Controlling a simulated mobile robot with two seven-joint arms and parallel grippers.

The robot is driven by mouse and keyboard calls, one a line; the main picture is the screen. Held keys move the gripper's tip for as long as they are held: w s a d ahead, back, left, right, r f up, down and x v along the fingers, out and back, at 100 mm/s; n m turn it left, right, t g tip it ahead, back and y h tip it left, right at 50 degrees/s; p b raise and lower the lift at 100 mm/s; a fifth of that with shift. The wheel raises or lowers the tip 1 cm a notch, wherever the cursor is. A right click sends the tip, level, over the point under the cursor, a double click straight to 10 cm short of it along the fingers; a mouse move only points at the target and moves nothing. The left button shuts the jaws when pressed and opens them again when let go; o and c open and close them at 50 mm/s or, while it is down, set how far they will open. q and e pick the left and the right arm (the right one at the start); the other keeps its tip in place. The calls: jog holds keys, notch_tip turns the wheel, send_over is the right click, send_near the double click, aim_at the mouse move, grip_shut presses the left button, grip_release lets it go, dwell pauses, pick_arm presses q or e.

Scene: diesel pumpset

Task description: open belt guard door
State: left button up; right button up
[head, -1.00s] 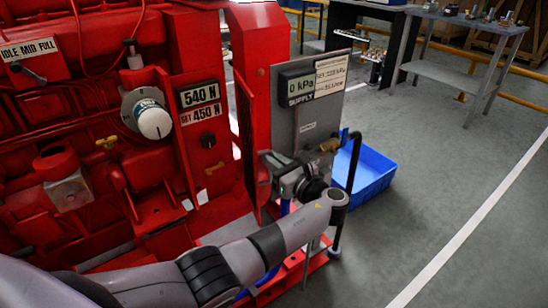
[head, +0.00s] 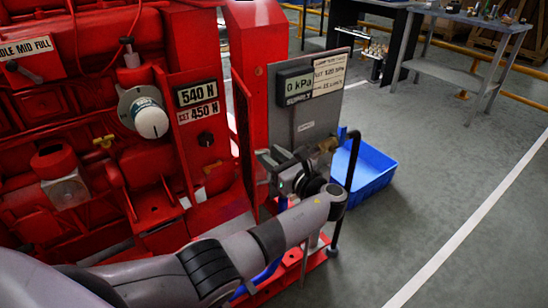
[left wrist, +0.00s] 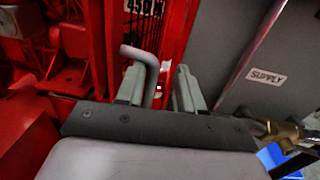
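The belt guard door (head: 243,135) is a narrow red panel standing nearly edge-on between the red engine side and the grey supply panel in the head view. In the left wrist view, its red slatted face (left wrist: 175,30) seems to fill the upper middle. A grey bent handle (left wrist: 149,68) stands between my left fingers, closer to the left one. My left gripper (head: 268,168) is beside the door's lower part; in the wrist view its fingers (left wrist: 160,88) are apart with a gap right of the handle. Handle contact is unclear. My right gripper is not in view.
The grey supply panel (head: 308,125) with its gauge stands just right of the door. A brass fitting (left wrist: 285,130) and black upright pipe (head: 347,185) are close to my wrist. A blue bin (head: 368,170) is behind. Open floor lies to the right.

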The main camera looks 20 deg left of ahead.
pick_arm(q)
jog(key=shift+d, duration=0.2)
jog(key=v, duration=0.7)
dwell(0.4)
